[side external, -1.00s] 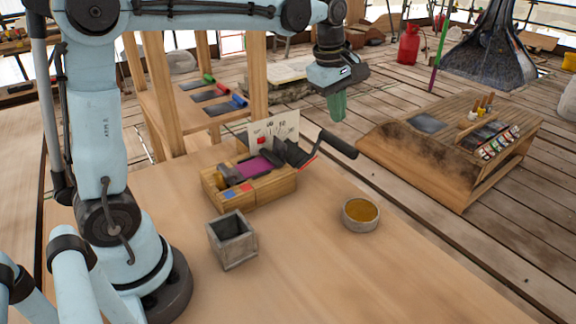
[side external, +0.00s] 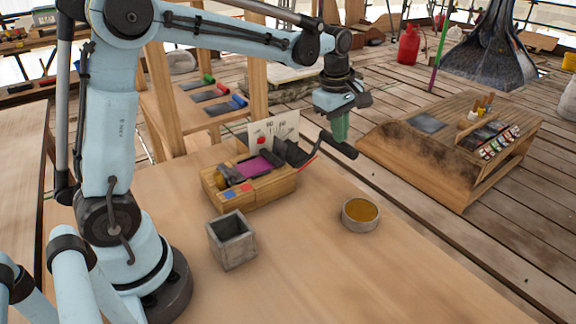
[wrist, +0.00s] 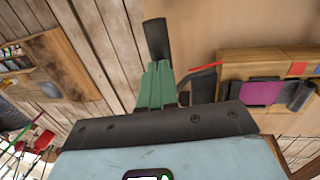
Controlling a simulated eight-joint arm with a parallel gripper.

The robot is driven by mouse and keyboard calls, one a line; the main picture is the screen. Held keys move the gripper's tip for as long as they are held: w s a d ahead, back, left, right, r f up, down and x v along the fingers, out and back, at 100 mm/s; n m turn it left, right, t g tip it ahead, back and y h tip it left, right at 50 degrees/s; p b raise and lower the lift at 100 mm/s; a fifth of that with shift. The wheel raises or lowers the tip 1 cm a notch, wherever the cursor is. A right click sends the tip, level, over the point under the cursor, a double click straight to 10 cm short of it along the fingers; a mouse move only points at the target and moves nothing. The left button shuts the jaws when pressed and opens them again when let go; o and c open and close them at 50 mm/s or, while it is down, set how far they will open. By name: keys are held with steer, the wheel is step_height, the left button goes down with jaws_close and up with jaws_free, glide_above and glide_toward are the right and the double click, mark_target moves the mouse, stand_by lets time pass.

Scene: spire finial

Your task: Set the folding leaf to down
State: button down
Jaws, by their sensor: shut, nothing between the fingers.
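A wooden box device (side external: 262,190) stands on the table, with a purple pad (side external: 256,165) and an upright dial card behind it. I cannot tell for sure which part is the folding leaf. My gripper (side external: 340,136) has green fingers, shut and empty, pointing down at the handle and overlapping it in the side view. In the wrist view the handle (wrist: 156,38) extends past the fingertips (wrist: 158,66); contact is unclear.
A grey square cup (side external: 232,242) and a round bowl of amber stuff (side external: 360,214) stand on the table in front of the device. A wooden bench with tools (side external: 450,150) lies to the right. The table's front right is clear.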

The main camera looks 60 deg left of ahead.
steer(key=shift+w+f+g, duration=0.45)
steer(key=shift+w+g, duration=0.05)
steer(key=shift+w, duration=0.05)
steer(key=shift+w+f, duration=0.65)
steer(key=shift+f, duration=0.2)
steer(key=shift+w+f, duration=0.6)
steer(key=shift+f, duration=0.2)
steer(key=shift+w+r, duration=0.1)
step_height(320, 180, up, 14)
steer(key=w+f, duration=0.1)
steer(key=w, duration=0.2)
steer(key=s+d+r+m+t, duration=0.1)
steer(key=s+r+m+t, duration=0.15)
steer(key=s+m, duration=0.4)
steer(key=s+d+f+m+t, duration=0.1)
steer(key=s+f+m, duration=0.4)
steer(key=s, duration=0.3)
steer(key=s+d+f+m+t, duration=0.1)
steer(key=s+f+m+t, duration=0.1)
steer(key=s+f+m, duration=0.4)
steer(key=shift+s+d+f, duration=0.15)
steer(key=shift+s+f, duration=0.2)
steer(key=shift+s, duration=1.45)
